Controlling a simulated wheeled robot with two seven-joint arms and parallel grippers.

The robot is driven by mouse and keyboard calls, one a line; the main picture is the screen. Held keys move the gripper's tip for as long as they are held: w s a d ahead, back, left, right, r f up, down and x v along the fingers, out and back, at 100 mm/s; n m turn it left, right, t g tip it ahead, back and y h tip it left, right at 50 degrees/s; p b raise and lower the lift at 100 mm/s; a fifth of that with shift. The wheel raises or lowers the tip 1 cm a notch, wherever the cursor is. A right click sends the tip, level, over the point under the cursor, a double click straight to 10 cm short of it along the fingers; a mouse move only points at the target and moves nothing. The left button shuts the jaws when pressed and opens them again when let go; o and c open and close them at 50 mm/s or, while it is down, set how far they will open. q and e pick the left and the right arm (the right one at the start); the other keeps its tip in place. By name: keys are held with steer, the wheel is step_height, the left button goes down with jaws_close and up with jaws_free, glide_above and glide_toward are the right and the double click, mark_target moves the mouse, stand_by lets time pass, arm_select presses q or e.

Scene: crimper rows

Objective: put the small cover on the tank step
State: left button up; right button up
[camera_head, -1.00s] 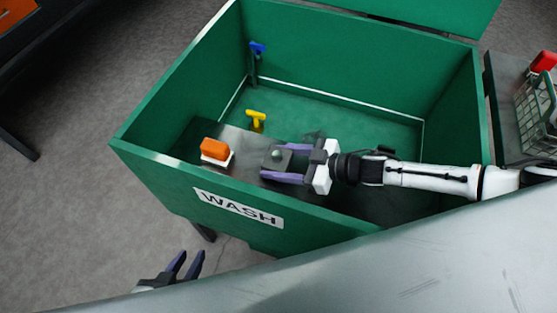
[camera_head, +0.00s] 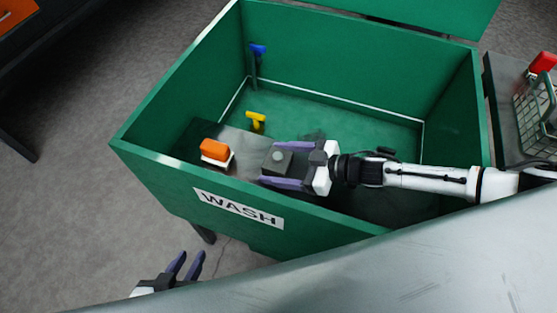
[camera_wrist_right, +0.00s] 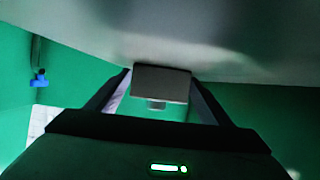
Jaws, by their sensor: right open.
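The small cover (camera_head: 277,160) is a dark grey square plate with a round light knob. It appears to lie flat on the grey tank step (camera_head: 246,153) inside the green wash tank. My right gripper (camera_head: 271,165) is open around it, with one purple finger on each side and a gap to the cover. In the right wrist view the cover (camera_wrist_right: 161,83) sits between the spread fingers against the grey surface. My left gripper (camera_head: 188,262) is open and empty, outside the tank at the lower left.
An orange and white block (camera_head: 215,152) stands on the step left of the cover. A yellow tool (camera_head: 256,120) and a blue-handled tool (camera_head: 257,58) are by the tank's left side. The green tank wall (camera_head: 170,178) with the WASH label borders the near side. A wire basket (camera_head: 537,118) is at right.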

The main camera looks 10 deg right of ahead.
steer(key=p+v, duration=0.1)
steer(key=v, duration=1.1)
steer(key=shift+r, duration=0.15)
stand_by(0.6)
